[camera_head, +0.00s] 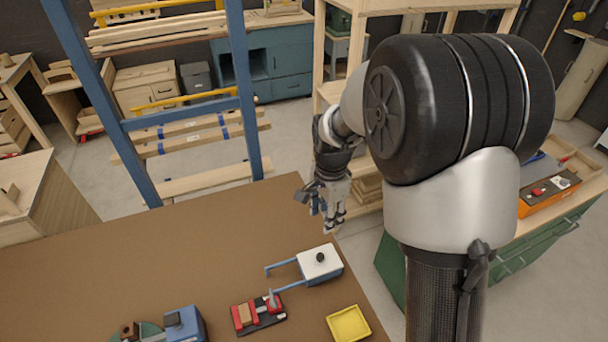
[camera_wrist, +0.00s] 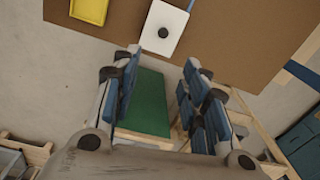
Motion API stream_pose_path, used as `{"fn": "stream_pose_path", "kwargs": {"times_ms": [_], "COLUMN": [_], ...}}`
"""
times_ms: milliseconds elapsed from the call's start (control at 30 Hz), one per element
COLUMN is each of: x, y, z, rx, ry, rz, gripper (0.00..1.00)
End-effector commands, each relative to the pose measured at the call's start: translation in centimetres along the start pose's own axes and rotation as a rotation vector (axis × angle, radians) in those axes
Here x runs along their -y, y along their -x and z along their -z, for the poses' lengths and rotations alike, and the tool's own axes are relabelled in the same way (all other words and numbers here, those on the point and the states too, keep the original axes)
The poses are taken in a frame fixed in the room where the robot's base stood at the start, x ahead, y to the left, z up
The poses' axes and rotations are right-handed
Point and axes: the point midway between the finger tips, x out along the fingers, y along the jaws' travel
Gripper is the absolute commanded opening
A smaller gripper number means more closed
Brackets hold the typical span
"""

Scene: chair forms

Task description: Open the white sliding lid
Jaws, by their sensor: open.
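The white sliding lid (camera_head: 320,261) with a round black knob (camera_head: 320,257) sits on a blue box (camera_head: 328,277) near the right edge of the brown table. Two blue rails (camera_head: 283,266) reach out from the box to the left. The lid covers the box, so its inside is hidden. The lid (camera_wrist: 165,28) also shows at the top of the wrist view, beyond the fingers. My gripper (camera_head: 331,211) is open and empty, above and behind the box near the table's far right corner. Its spread fingers (camera_wrist: 158,95) show in the wrist view, apart from the lid.
A yellow tray (camera_head: 348,324) lies in front of the box. A red fixture (camera_head: 257,313) with a wooden block stands left of it, and a blue machine (camera_head: 185,325) farther left. A blue post frame (camera_head: 245,95) rises behind the table. The table's back left is clear.

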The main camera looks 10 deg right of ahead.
Motion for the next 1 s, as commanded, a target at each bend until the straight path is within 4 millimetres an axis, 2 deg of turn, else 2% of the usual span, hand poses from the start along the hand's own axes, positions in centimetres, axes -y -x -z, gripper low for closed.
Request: {"fn": "stream_pose_path", "kwargs": {"times_ms": [33,100,367,467,1000], "x": [0.5,1.0,1.4,1.2,0.7], "y": [-1.3,-2.7,-5.4,-7.0,-18.4], "z": [0.1,0.3,0.4,0.4,0.2], "rx": [0.007,0.01,0.014,0.014,0.014], "ry": [-0.044,-0.099,-0.164,-0.163,-0.161], "rz": [-0.02,-0.033,-0.049,-0.051,-0.051], "gripper": [0.41,0.41,0.41,0.41,0.41]}}
